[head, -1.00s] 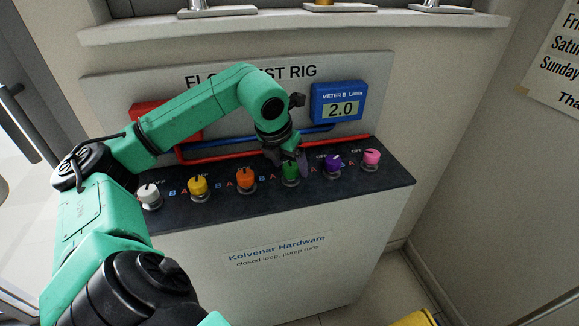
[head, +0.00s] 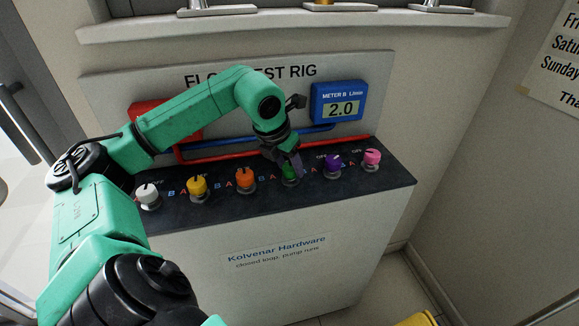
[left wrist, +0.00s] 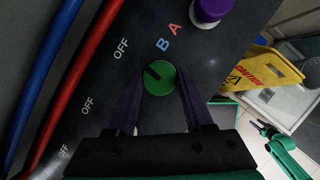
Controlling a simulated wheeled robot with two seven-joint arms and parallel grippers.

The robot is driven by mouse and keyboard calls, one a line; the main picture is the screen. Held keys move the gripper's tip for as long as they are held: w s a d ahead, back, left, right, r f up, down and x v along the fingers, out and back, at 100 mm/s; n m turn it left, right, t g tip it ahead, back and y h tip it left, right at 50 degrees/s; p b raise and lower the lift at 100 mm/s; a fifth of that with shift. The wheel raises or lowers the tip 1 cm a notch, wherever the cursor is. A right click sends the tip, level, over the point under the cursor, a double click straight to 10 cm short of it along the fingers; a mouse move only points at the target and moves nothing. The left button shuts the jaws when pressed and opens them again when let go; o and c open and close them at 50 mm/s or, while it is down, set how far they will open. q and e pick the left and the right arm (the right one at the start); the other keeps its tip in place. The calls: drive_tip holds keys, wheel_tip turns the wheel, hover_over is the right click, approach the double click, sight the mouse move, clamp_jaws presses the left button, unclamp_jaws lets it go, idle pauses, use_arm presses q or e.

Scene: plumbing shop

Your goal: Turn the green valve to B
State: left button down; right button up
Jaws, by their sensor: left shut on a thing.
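The green valve (head: 290,176) is a round knob on the dark top of the test rig, between the orange and purple knobs. In the left wrist view the green valve (left wrist: 160,79) sits between my left fingers, its dark pointer line aimed up-left toward the OFF mark (left wrist: 121,48). The B mark (left wrist: 162,44) and A mark (left wrist: 175,30) lie above it. My left gripper (head: 291,168) is shut on the green valve from above, partly hiding it in the head view. A green arm with a dark gripper (left wrist: 265,128), seemingly my right, shows small; its jaws are unclear.
White (head: 149,198), yellow (head: 198,188), orange (head: 245,181), purple (head: 333,166) and pink (head: 371,159) knobs share the row. Blue Meter B (head: 338,102) reads 2.0. My left arm covers most of the red box (head: 150,115). A yellow caution sign (left wrist: 262,72) stands beyond the rig.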

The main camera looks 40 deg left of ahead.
use_arm(q)
drive_tip(key=shift+a+f+m+h+b, duration=0.1)
drive_tip(key=shift+m+h+b, duration=0.45)
drive_tip(key=shift+m, duration=0.55)
drive_tip(key=shift+m+h, duration=0.25)
drive_tip(key=shift+m, duration=1.15)
drive_tip(key=shift+w+r+m+h+p, duration=0.1)
drive_tip(key=shift+r+m+h+p, duration=0.35)
drive_tip(key=shift+m, duration=0.35)
drive_tip(key=shift+a+f+m+g+h+p, duration=0.1)
drive_tip(key=shift+m+g+h+p, duration=0.4)
drive_tip(key=shift+m, duration=0.4)
drive_tip(key=shift+f+m+p, duration=0.1)
drive_tip(key=shift+m+p, duration=0.9)
drive_tip(key=shift+m, duration=0.3)
drive_tip(key=shift+f+h, duration=0.1)
drive_tip(key=shift+h, duration=0.15)
drive_tip(key=shift+g, duration=0.3)
